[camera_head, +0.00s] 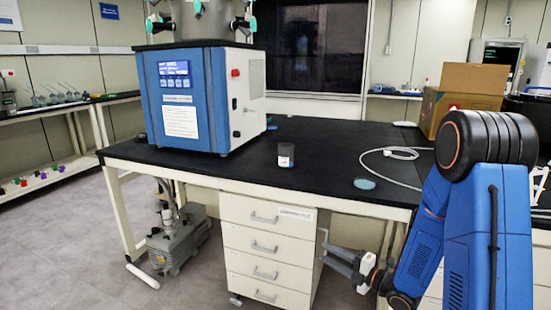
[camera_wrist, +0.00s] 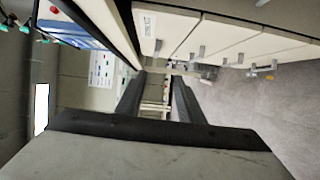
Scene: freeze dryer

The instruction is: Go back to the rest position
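My gripper (camera_head: 322,247) is in front of the bench, below the level of the black top and just right of the white drawer unit (camera_head: 268,248). Its two fingers point left and are apart with nothing between them. In the wrist view my gripper (camera_wrist: 157,88) also shows two dark fingers apart and empty. My blue arm is folded at the right of the head view. The freeze dryer (camera_head: 190,98), a blue and white box with a lit screen, stands on the bench's left part.
A cardboard box (camera_head: 462,97) is at the back right. A grey pump (camera_head: 178,243) sits on the floor beneath. Floor at the front left is clear.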

